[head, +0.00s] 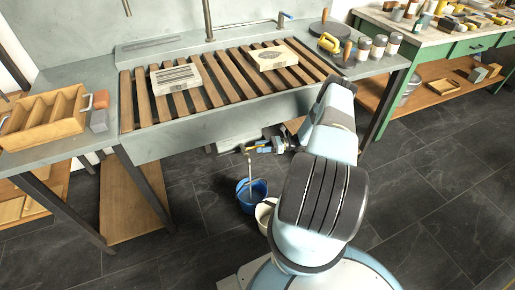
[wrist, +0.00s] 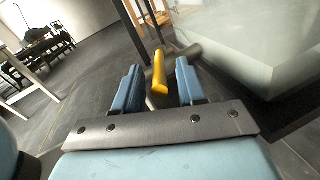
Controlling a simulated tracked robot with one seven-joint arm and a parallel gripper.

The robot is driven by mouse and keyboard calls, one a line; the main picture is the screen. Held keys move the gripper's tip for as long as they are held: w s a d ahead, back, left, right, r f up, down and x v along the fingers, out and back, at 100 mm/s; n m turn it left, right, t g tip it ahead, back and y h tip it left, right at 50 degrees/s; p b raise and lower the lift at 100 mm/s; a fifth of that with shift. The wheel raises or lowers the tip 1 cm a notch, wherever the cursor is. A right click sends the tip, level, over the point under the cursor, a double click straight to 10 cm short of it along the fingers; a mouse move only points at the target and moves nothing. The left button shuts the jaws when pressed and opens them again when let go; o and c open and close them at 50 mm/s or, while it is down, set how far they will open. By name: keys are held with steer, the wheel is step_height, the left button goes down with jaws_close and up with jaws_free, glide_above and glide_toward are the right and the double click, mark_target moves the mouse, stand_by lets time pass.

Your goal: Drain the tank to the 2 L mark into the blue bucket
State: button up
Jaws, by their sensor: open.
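The blue bucket (head: 252,192) stands on the floor below the slatted sink. A thin grey upright strip (head: 249,168) reaches down into it; I cannot tell whether it is pipe or liquid. My gripper (head: 264,147) is under the sink's front edge, above and right of the bucket. In the wrist view, its blue fingers (wrist: 158,88) are open on either side of a yellow handle (wrist: 160,76), with gaps visible. The handle sits by a dark grey pipe (wrist: 186,53). A pale, smooth body (wrist: 250,45), perhaps the tank, fills the upper right. No level mark is readable.
A white bucket (head: 264,214) stands close beside the blue one, partly behind my arm. The slatted sink (head: 150,145) overhangs the area, with a dark table leg (head: 155,190) at left. Dark tiled floor (head: 435,175) is open at right.

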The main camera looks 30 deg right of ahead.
steer(key=v, duration=1.2)
steer(key=shift+c, duration=0.3)
